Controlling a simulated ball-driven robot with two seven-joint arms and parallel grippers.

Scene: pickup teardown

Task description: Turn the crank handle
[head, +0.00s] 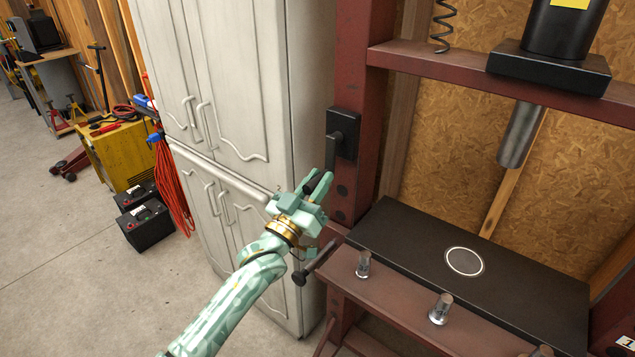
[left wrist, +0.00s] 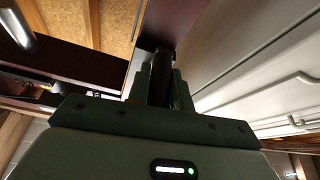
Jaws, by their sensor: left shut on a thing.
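The black crank handle (head: 334,147) hangs down from a black box (head: 346,124) on the dark red upright of a press frame. My left gripper (head: 327,178) reaches up to the handle's lower end from below. In the left wrist view, the dark handle (left wrist: 162,72) stands between the two fingers of my left gripper (left wrist: 162,90), which is shut on it. The fingers hide part of the handle's lower end. My right gripper is in neither view.
A pale cabinet (head: 235,85) stands close on the left of the upright. The press's black plate (head: 400,232) and metal pins (head: 441,309) lie to the right. A dark rod with a knob (head: 300,277) sticks out below my left wrist. The floor at left is open.

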